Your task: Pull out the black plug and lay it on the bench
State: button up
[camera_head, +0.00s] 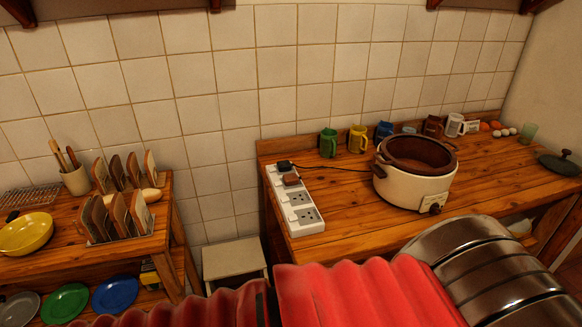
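A black plug (284,165) sits at the far end of a white power strip (308,228). A dark cable runs from it to the right towards a cream slow cooker (403,189). A brown plug (291,180) sits in the strip just in front of the black one. The strip lies along the left edge of the wooden bench (345,205). My gripper is not in view; red ribbed and metal parts of my own body fill the bottom of the picture.
Several mugs, including a green mug (328,143) and a yellow mug (357,139), line the tiled wall behind the bench. A stool (234,258) stands left of it. A lower shelf unit at left holds toast racks, a yellow bowl (26,233) and plates. Bare wood lies between strip and cooker.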

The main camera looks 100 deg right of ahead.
aim_at(285, 166)
jog(key=z, duration=0.05)
jog(key=k, duration=2.45)
jog(key=z, duration=1.6)
jog(key=i, duration=0.5)
